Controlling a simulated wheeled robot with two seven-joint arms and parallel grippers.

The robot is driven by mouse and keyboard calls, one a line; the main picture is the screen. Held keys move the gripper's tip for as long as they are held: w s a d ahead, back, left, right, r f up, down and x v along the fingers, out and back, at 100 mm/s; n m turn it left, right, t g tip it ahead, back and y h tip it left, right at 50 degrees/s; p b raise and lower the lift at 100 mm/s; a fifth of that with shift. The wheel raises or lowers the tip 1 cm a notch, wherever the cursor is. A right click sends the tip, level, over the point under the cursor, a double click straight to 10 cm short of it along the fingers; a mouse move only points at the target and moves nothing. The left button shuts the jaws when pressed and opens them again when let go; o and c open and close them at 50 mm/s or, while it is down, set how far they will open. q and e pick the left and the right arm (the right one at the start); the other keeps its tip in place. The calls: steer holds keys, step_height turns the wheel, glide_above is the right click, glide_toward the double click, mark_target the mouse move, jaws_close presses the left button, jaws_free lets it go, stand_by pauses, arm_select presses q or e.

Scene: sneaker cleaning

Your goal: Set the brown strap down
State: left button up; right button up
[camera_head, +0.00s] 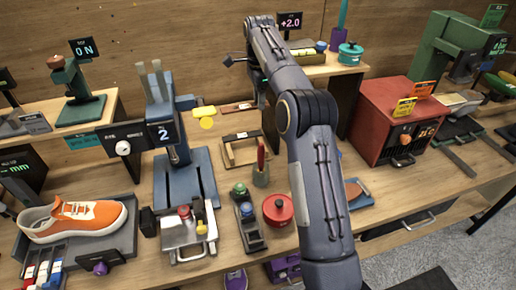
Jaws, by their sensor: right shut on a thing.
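My right arm reaches from the bottom right up to the back of the bench. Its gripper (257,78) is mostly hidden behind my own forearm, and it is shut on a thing. A dark brown piece (269,127), which looks like the brown strap, shows upright at the left edge of the forearm. Its contact with the fingers and with the bench is hidden. A flat reddish-brown strip (236,107) lies on the bench just left of it. My left gripper is not in view.
A light wooden frame (242,150) lies just in front. A blue press (186,178) and an orange sneaker (78,218) stand to the left. A red pot (278,209) is near the front, and a red box (398,120) stands to the right. A raised shelf (330,66) is behind.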

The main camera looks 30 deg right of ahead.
step_height(320, 180, down, 17)
steer(key=shift+r+b, duration=0.15)
steer(key=shift+b, duration=0.25)
steer(key=shift+f, duration=0.2)
steer(key=o, duration=1.1)
steer(key=shift+c, duration=0.2)
steer(key=shift+r, duration=0.1)
step_height(320, 180, up, 12)
steer(key=shift+s, duration=0.15)
